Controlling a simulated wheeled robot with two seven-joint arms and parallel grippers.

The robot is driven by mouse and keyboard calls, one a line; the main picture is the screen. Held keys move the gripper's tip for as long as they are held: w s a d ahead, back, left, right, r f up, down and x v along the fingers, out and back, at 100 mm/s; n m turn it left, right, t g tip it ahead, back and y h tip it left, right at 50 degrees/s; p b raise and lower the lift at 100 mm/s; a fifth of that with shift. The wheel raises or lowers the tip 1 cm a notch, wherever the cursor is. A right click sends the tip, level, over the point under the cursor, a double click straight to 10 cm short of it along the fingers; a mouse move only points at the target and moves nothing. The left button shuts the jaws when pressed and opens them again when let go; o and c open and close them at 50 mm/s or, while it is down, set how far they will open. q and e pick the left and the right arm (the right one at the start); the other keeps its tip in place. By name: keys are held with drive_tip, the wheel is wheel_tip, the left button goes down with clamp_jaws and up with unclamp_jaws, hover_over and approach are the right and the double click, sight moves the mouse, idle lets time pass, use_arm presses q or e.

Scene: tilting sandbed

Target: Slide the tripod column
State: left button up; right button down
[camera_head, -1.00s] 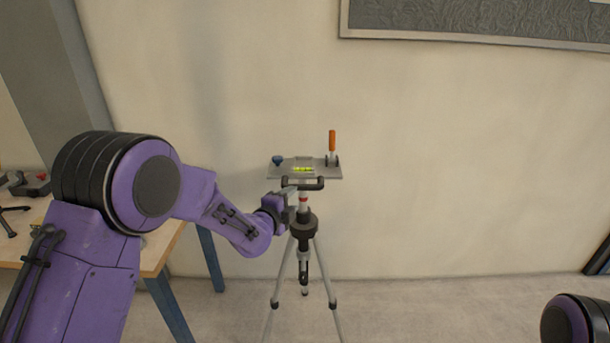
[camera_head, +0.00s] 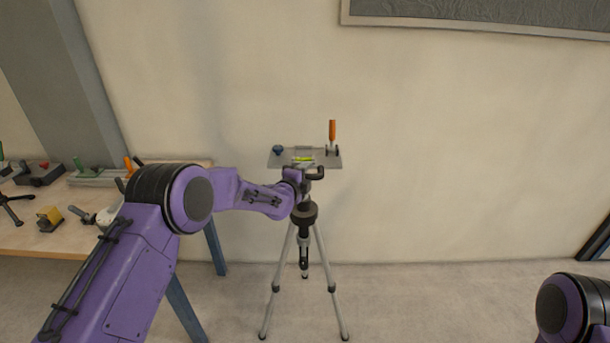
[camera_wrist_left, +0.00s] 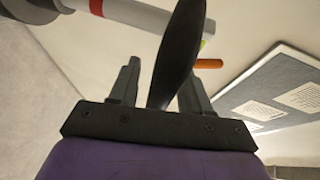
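The tripod (camera_head: 318,258) stands on spread legs before the wall, with a dark collar (camera_head: 304,212) at the top of its legs. A grey plate (camera_head: 277,160) sits on top, with a dark handle (camera_head: 320,173) under its front edge. My left gripper (camera_head: 307,178) is at the left part of this handle, just below the plate, and hides the upper column. In the left wrist view the fingers (camera_wrist_left: 160,85) stand apart, with a dark bar (camera_wrist_left: 178,50) between them and a gap beside the left finger. The red-banded column (camera_wrist_left: 97,8) shows at upper left.
A wooden workbench (camera_head: 50,238) with several tools stands at left. The floor right of the tripod is clear.

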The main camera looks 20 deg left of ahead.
use_arm(q)
clamp_jaws()
drive_tip(key=b, duration=1.1)
approach(305, 204)
drive_tip(key=w+d+r, duration=0.3)
drive_tip(key=w, duration=0.1)
drive_tip(key=shift+s+f, duration=0.1)
drive_tip(key=shift+f, duration=0.05)
drive_tip(key=shift+c, duration=0.3)
unclamp_jaws()
drive_tip(key=shift+o, duration=0.9)
drive_tip(key=shift+r, duration=0.25)
